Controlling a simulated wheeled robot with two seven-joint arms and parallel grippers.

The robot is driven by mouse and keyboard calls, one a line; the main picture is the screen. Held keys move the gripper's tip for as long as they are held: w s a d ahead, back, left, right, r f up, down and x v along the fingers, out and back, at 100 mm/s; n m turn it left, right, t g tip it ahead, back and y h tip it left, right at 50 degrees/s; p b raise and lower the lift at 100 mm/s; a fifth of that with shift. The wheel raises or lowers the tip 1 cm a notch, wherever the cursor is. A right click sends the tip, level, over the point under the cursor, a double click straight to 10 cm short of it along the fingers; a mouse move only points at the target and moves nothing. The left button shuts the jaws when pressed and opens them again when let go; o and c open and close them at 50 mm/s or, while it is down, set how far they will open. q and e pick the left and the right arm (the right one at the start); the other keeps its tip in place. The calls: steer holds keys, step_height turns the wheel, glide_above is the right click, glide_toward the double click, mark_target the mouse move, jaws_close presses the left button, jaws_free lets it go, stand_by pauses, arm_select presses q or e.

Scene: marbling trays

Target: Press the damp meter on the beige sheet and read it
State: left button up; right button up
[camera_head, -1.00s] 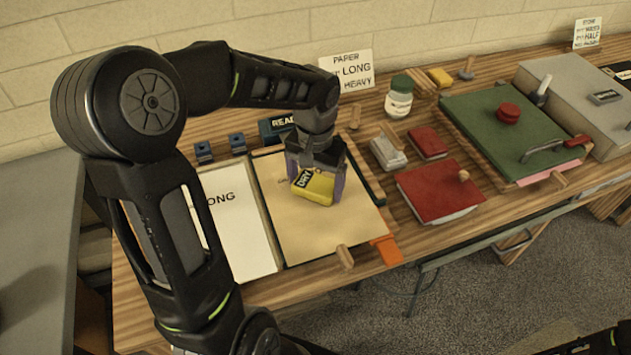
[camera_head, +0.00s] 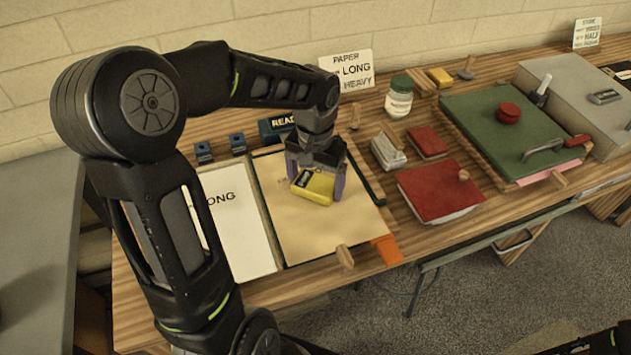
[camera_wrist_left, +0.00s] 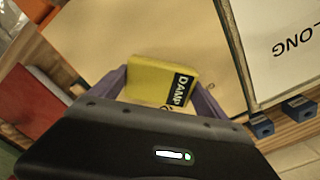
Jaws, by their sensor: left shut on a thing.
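The yellow damp meter (camera_head: 318,188) is between the fingers of my left gripper (camera_head: 316,178), which is shut on it. The meter is over the beige sheet (camera_head: 325,235) and appears to rest on it, though its underside is hidden. The beige sheet also shows in the left wrist view (camera_wrist_left: 165,30). My right gripper is not in view.
A white sheet marked "LONG" (camera_head: 240,235) lies left of the beige sheet. A wooden peg (camera_head: 345,257) and an orange piece (camera_head: 387,250) are at the front edge. Blue blocks (camera_head: 237,143) stand behind. A red-covered stack (camera_head: 440,190) lies to the right.

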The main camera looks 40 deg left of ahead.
arm_select(q)
steer(key=shift+f, duration=0.1)
steer(key=shift+r+p, duration=2.6)
steer(key=shift+r, duration=1)
steer(key=shift+f, duration=0.1)
